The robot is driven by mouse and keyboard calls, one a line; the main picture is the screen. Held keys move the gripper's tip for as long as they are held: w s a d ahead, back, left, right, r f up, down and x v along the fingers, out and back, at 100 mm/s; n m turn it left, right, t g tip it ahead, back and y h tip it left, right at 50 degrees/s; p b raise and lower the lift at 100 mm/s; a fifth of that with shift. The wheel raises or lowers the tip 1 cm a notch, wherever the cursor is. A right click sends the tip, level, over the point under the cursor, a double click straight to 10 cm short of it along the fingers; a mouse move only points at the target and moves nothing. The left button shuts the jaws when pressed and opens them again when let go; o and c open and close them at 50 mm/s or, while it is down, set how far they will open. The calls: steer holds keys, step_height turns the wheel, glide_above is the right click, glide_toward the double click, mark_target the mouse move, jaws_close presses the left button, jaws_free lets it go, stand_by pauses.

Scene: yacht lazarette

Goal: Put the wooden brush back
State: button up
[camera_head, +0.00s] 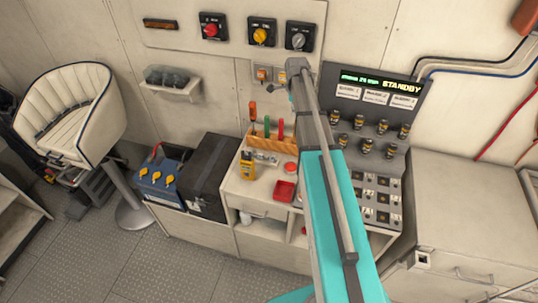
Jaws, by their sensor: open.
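I cannot make out a wooden brush for certain in the head camera view. A brown bar (160,24) is fixed on the upper wall panel, too small to identify. A wooden tool rack (286,146) stands at the back of the workbench and holds upright tools with orange, red and green handles. A red tray (284,191) and a yellow meter (247,167) are on the bench. My teal and grey arm reaches up across the middle and hides part of the bench.
A control console (375,110) with a STANDBY display stands right of my arm. A blue battery (163,181) and a dark box (208,175) stand left of the bench. A white seat (70,110) is at far left. The metal floor (150,265) in front is clear.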

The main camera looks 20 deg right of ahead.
steer(key=s+a+n, duration=1.9)
steer(key=s+n, duration=0.3)
steer(key=s, duration=0.1)
steer(key=shift+s+a, duration=0.2)
steer(key=shift+s, duration=0.15)
stand_by(0.5)
